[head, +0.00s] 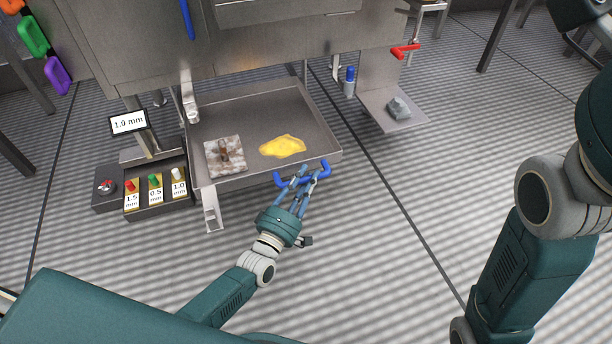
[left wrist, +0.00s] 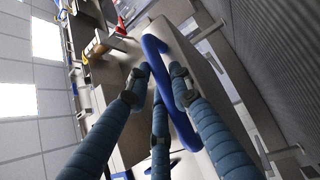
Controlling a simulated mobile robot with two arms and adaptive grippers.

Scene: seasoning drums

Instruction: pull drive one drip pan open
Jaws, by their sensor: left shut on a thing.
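The drip pan (head: 248,108) is a grey metal tray under the machine, drawn out toward me. A patterned brown-and-white patch (head: 224,156) and a yellow puddle (head: 283,147) lie in it. Its blue handle (head: 322,172) is on the front edge. My left gripper (head: 300,180) is shut on the blue handle, which also shows between the fingers in the left wrist view (left wrist: 166,85). My right arm (head: 520,240) is at the right of the head view, and its gripper is out of frame.
Left of the pan stand a small display (head: 128,122) reading 1.0 mm and a box with red, green and white knobs (head: 155,185). At right, a small shelf (head: 392,110) holds a grey lump (head: 399,107), near a blue-capped bottle (head: 349,82). The striped floor in front is clear.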

